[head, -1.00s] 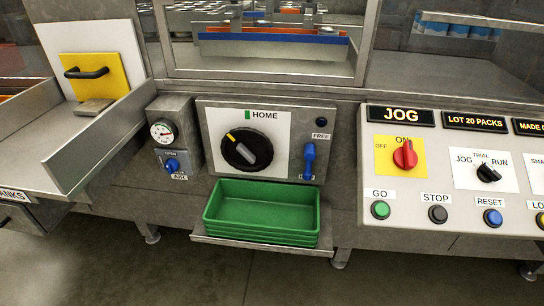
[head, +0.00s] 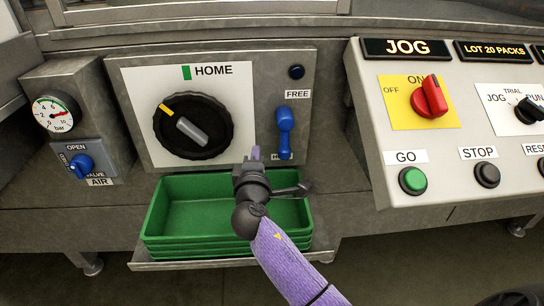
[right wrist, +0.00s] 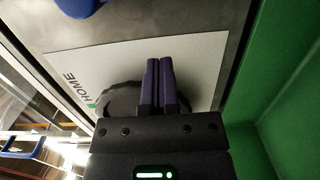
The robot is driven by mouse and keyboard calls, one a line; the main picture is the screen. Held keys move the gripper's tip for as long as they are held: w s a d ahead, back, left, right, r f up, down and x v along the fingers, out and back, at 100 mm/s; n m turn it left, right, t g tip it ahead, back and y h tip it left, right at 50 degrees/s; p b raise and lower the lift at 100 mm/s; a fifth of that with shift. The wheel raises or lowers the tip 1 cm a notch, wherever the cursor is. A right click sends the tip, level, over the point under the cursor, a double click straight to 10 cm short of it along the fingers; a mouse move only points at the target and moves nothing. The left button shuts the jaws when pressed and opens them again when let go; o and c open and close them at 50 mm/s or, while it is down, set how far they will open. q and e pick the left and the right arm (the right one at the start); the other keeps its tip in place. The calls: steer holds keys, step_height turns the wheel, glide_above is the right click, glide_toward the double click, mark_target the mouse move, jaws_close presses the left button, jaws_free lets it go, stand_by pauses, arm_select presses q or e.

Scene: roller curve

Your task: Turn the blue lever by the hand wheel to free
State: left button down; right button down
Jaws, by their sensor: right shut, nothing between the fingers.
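The blue lever (head: 285,130) hangs straight down on the grey panel, right of the hand wheel (head: 193,125). The FREE label (head: 298,94) is above it; a label at its lower end is partly hidden. The black wheel has a grey grip and a yellow mark pointing up-left. My right gripper (head: 255,154) is shut and empty, below and left of the lever, apart from it in the picture. In the right wrist view its closed fingers (right wrist: 158,82) stand before the wheel and white plate; a cut-off blue part at the top edge looks like the lever. My left gripper is not in view.
Stacked green trays (head: 170,215) sit on a shelf under the panel, close below my right gripper. A sloped control console (head: 450,170) with buttons and a red switch stands to the right. An air valve box with a gauge (head: 55,113) is at the left.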

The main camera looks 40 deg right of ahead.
mark_target(284, 135)
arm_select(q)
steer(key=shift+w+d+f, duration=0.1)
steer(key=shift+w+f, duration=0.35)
arm_select(e)
steer(key=d, duration=0.2)
steer(key=s+d, duration=0.1)
steer(key=d, duration=0.1)
steer(key=shift+d, duration=0.1)
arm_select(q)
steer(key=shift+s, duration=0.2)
arm_select(e)
steer(key=shift+d, duration=0.1)
